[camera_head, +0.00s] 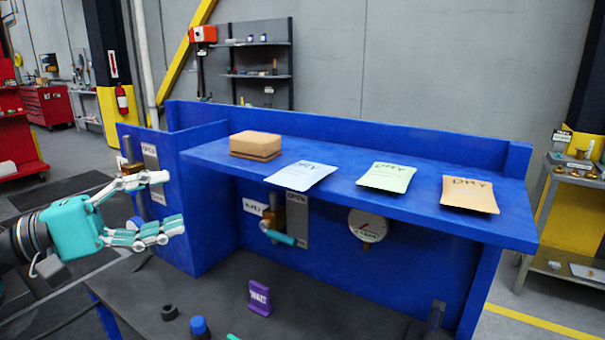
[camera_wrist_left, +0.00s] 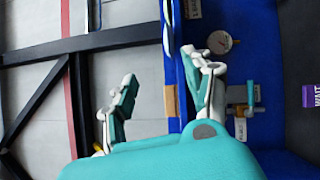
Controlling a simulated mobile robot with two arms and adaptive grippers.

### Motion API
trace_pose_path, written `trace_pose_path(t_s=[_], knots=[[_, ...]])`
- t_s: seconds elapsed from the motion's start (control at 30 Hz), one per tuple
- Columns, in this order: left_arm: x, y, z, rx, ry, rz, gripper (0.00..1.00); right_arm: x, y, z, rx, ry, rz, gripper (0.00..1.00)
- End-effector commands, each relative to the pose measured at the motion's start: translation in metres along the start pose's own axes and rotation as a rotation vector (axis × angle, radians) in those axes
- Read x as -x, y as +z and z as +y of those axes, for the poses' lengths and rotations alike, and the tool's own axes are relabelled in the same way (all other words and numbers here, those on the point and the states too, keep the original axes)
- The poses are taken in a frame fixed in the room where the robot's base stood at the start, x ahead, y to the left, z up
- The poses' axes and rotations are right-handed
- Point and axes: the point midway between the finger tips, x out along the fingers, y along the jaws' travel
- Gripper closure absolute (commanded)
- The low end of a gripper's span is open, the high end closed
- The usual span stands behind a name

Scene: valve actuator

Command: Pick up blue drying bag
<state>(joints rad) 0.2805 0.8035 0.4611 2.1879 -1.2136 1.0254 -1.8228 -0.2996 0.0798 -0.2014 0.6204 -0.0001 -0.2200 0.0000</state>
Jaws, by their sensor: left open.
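The pale blue drying bag (camera_head: 304,175) lies flat on the blue shelf (camera_head: 330,160), left of a pale green bag (camera_head: 387,177) and an orange bag (camera_head: 469,194), all marked "DRY". My left gripper (camera_head: 173,200) is open and empty, left of the shelf and well apart from the blue bag. In the left wrist view the open fingers (camera_wrist_left: 172,65) point toward the shelf, seen edge-on. A thin pale strip there may be the blue bag; I cannot tell. My right gripper is not in view.
A brown block (camera_head: 255,145) sits at the shelf's left end. A raised blue back panel runs behind the shelf. Below are a valve handle (camera_head: 278,237), a gauge (camera_head: 368,226) and a purple "WAIT" sign (camera_head: 260,298) on the dark table. The space above the shelf is clear.

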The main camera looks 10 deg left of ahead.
Motion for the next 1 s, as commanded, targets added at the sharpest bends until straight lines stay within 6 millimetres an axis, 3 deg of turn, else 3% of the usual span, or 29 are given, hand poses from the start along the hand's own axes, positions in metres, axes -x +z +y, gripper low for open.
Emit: trace_pose_path(t_s=[0.1,0.2,0.7,1.0], knots=[[0.007,-0.006,-0.002,-0.123,-0.084,0.032,0.48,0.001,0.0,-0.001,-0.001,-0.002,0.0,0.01],[0.001,-0.007,-0.002,-0.149,-0.105,0.037,0.48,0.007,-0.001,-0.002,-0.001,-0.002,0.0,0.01],[-0.099,-0.009,-0.009,-0.141,-0.1,0.032,0.48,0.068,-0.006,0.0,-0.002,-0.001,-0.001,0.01],[-0.12,-0.01,-0.011,-0.142,-0.101,0.033,0.48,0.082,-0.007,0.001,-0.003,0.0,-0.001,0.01]])
